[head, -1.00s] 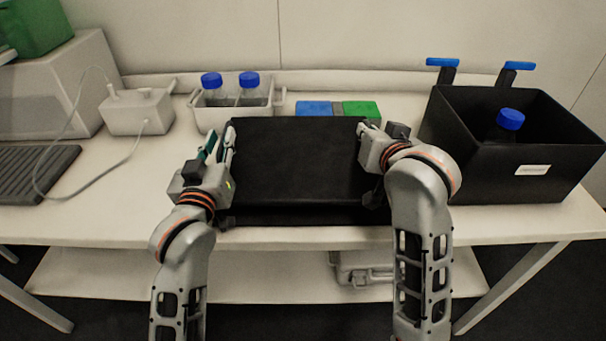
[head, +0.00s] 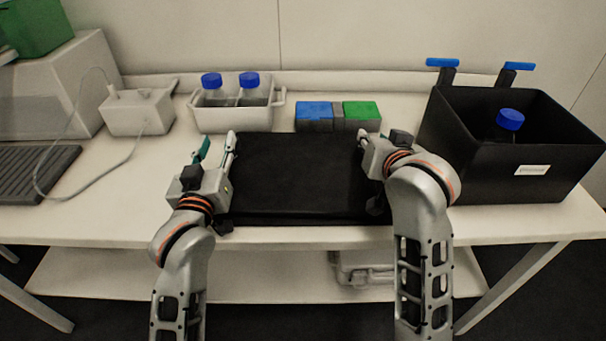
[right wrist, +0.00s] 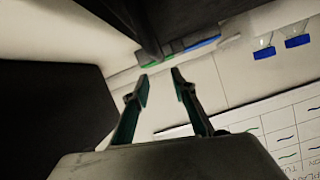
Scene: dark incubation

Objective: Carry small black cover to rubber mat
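The small black cover (head: 297,172) lies flat at the front middle of the table, between my two grippers. The rubber mat cannot be told apart from the dark area under and in front of the cover. My left gripper (head: 217,146) is at the cover's left edge, its fingers apart with nothing clearly between them. My right gripper is at the cover's right edge, its fingers partly hidden in the head view. The right wrist view shows its fingertips (right wrist: 160,79) apart and empty, with a dark surface, seemingly the cover, above them.
A black box (head: 562,165) with a blue-capped bottle stands close on the right. Behind the cover are blue (head: 314,110) and green (head: 361,111) blocks and a white rack (head: 232,119) with two bottles. A white device (head: 137,112) with a cable stands left. Bare table lies left of my left gripper.

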